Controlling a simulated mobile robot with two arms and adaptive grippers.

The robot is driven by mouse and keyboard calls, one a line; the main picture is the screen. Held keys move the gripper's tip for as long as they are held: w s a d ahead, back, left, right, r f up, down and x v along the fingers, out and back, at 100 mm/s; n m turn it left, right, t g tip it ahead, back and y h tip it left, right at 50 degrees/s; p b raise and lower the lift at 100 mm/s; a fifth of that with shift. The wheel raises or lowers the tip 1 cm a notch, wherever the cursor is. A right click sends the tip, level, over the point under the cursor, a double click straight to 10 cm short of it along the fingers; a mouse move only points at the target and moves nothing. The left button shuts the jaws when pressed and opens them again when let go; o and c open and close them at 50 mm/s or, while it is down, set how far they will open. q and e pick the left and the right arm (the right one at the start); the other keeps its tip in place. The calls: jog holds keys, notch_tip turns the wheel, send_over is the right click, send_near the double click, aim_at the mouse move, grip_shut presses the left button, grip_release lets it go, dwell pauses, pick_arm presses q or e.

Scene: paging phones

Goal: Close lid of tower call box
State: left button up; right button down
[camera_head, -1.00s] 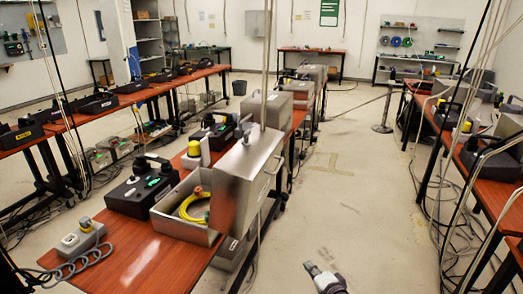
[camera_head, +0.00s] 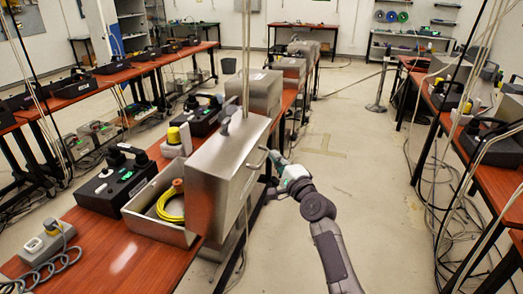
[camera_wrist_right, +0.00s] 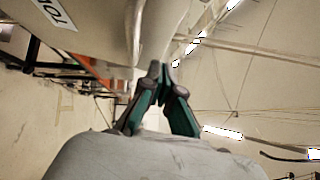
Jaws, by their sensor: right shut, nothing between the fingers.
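The tower call box is a grey metal case on the front of the red-brown table. Its shallow base (camera_head: 150,226) lies open with a coiled yellow cable (camera_head: 168,207) inside. Its deep lid (camera_head: 225,178) stands upright along the base's right edge, with a handle (camera_head: 257,160) on its outer face. My right gripper (camera_head: 273,157) is beside that handle, to the right of the lid. In the right wrist view its fingers (camera_wrist_right: 157,75) are shut and empty, just below a pale metal surface with a partly cut-off label (camera_wrist_right: 56,12). Contact cannot be told. My left gripper is not in view.
A black phone unit (camera_head: 107,187) and a grey plug box (camera_head: 47,238) stand left of the case. More metal cases (camera_head: 261,92) stand behind it. The floor (camera_head: 350,185) to the right is clear, with loose cables by the right table.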

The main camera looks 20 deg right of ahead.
aim_at(256, 144)
jog(key=w+a, duration=0.1)
jog(key=w+a+r+p, duration=0.1)
jog(key=shift+w+a, duration=0.3)
jog(key=shift+w, duration=0.05)
jog(key=shift+w+a, duration=0.15)
jog(key=shift+a, duration=0.25)
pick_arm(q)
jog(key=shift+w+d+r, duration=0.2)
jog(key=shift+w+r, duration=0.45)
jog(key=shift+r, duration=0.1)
pick_arm(e)
jog(key=shift+w, duration=0.1)
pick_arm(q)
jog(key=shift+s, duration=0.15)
